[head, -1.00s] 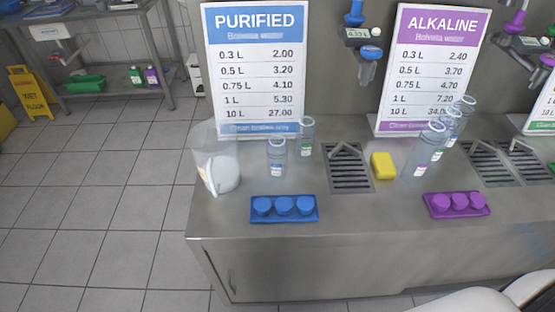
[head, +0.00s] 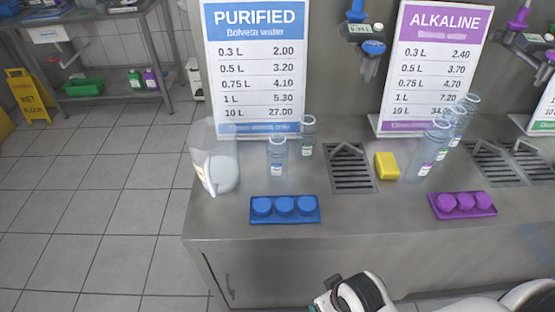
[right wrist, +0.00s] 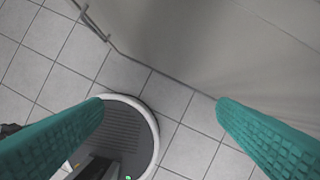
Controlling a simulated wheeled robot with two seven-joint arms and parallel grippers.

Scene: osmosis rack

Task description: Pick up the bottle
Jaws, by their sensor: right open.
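Two clear bottles stand on the steel counter at the left, in front of the purified sign: a nearer one (head: 277,158) and one behind it to the right (head: 307,137). A row of three clear bottles (head: 431,150) stands at the right by the alkaline sign, partly overlapping. My right gripper (right wrist: 160,105) is open and empty in the right wrist view, its two teal fingers wide apart above the floor beside a grey panel. Part of my right arm shows low in the head view, in front of the counter. No bottle shows in the wrist view. My left gripper is out of view.
The steel counter (head: 370,215) holds a clear jug (head: 218,172), a blue cap tray (head: 284,217), a purple cap tray (head: 462,212), a yellow sponge (head: 386,166) and drain grates (head: 352,178). Purified (head: 255,65) and alkaline (head: 436,60) signs stand behind. The counter's front strip is clear.

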